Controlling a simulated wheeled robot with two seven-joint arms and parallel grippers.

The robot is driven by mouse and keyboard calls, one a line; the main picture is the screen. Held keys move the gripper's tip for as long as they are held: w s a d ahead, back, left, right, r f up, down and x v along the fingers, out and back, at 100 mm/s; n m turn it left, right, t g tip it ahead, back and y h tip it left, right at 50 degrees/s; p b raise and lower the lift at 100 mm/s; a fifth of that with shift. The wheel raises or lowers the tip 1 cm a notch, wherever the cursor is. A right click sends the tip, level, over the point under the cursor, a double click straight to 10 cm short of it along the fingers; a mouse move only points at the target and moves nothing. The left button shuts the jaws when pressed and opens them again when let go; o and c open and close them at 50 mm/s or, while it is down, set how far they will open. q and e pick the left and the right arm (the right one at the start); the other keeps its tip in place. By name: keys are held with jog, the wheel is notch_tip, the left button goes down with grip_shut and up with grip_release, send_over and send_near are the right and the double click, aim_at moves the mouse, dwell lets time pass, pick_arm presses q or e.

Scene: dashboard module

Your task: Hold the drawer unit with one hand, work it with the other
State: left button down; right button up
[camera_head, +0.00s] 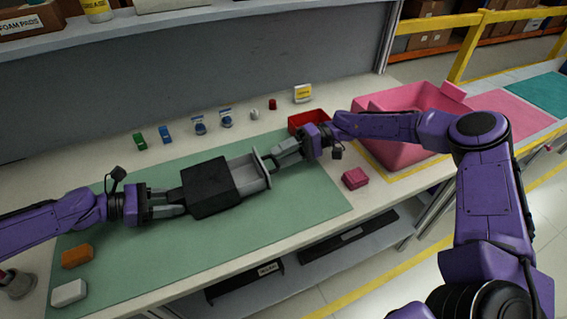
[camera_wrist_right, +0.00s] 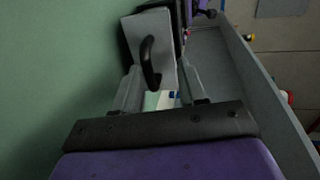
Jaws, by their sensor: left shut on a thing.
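The drawer unit (camera_head: 207,187) is a black box on the green mat, with its grey drawer (camera_head: 245,172) pulled out toward the right. My left gripper (camera_head: 178,202) is shut on the left end of the box. My right gripper (camera_head: 276,159) is just right of the drawer's front panel. In the right wrist view, the light grey front panel (camera_wrist_right: 160,32) carries a dark curved handle (camera_wrist_right: 149,62). The fingers of my right gripper (camera_wrist_right: 160,77) are spread on either side of the handle, with visible gaps. The drawer's inside is only partly seen.
A red tray (camera_head: 309,121) and a pink box (camera_head: 355,179) are near my right gripper. A large pink bin (camera_head: 400,150) stands to the right. Several small items line the back. An orange block (camera_head: 77,256) and a white block (camera_head: 69,292) lie front left. The mat's front (camera_head: 260,235) is clear.

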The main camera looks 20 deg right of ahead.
pick_arm(q)
jog(key=shift+a, duration=0.1)
pick_arm(e)
notch_tip(320, 180, up, 6)
jog(key=shift+r, duration=0.25)
pick_arm(q)
jog(key=shift+c, duration=2.3)
grip_release()
